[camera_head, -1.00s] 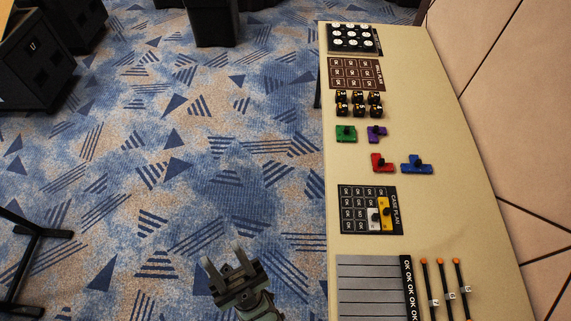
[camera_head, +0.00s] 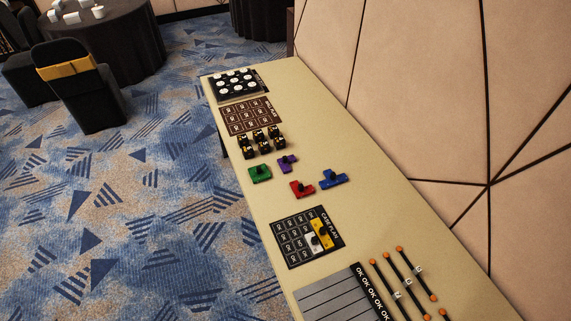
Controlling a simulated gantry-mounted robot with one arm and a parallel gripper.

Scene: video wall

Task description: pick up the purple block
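The purple block (camera_head: 287,164) is small, with a black knob on top. It lies on the long beige table (camera_head: 385,225) in the head view, between the green block (camera_head: 260,174) on its left and the blue block (camera_head: 333,180) on its right. The red block (camera_head: 303,190) lies just in front of it. Nothing covers the purple block. My gripper is outside the current view.
A black case plan board (camera_head: 290,247) holds a yellow block (camera_head: 320,235) and a white block (camera_head: 314,243). Several black-and-gold pieces (camera_head: 262,141) stand behind the green block. A grey slatted board (camera_head: 335,300) and orange-tipped rods (camera_head: 409,283) lie in front. A wall (camera_head: 440,100) borders the table's right.

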